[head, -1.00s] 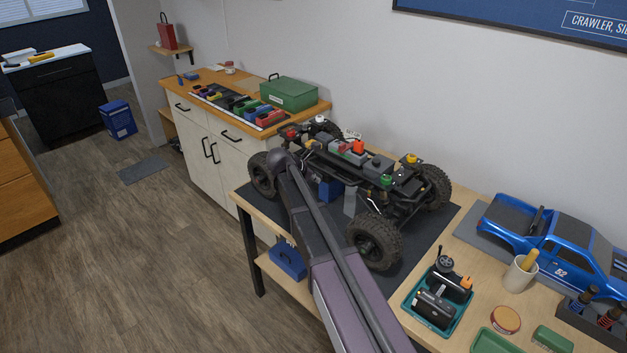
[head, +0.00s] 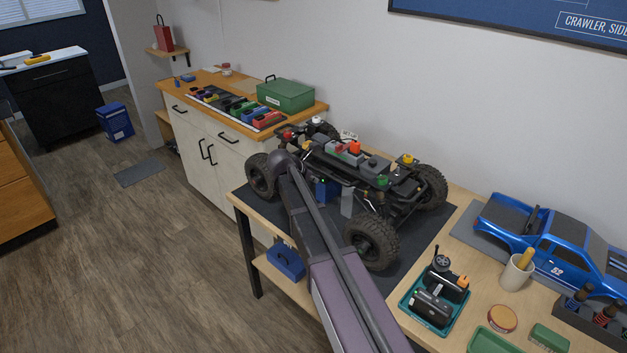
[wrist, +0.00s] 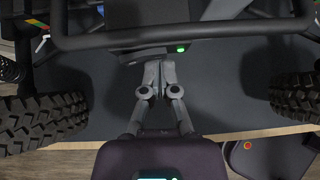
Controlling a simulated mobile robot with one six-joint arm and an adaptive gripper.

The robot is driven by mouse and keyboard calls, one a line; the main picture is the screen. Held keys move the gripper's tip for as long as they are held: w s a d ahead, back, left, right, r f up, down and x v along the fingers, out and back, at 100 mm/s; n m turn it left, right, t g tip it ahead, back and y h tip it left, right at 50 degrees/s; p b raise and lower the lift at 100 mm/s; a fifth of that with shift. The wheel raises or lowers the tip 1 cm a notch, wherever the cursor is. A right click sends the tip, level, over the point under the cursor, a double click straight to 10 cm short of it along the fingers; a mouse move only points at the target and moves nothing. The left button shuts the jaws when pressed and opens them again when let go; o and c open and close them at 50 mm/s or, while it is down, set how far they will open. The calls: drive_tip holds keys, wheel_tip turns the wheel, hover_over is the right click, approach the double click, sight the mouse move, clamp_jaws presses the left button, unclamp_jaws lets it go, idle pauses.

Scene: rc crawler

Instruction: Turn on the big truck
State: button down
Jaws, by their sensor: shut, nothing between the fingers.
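The big truck, a body-less crawler chassis with large black tires (head: 372,241), stands on a dark mat (head: 425,250) on the wooden workbench. Red, green, yellow and grey parts sit on top of it. In the wrist view its black tube bar crosses the top, with a knobby tire (wrist: 45,122) on the left and another on the right. A small green glowing spot (wrist: 182,48) shows on a dark part under the bar. My gripper (wrist: 158,72) is shut and empty, its tips just below that dark part; contact cannot be told. My arm hides the gripper in the head view.
A blue truck body (head: 560,248) lies on the bench at right. A teal tray (head: 457,316) holds a controller, near a cup (head: 516,273) and a red-lidded tin (head: 502,319). A blue case (head: 286,262) sits on the lower shelf. A cabinet with a green box (head: 286,94) stands behind.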

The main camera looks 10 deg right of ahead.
drive_tip(key=shift+a, duration=0.1)
drive_tip(key=shift+w+a, duration=0.35)
drive_tip(key=shift+a, duration=0.1)
idle(0.4)
drive_tip(key=s+a+r+p, duration=0.7)
drive_tip(key=a, duration=0.1)
drive_tip(key=shift+s+a, duration=0.15)
drive_tip(key=shift+a, duration=0.05)
idle(0.5)
idle(0.5)
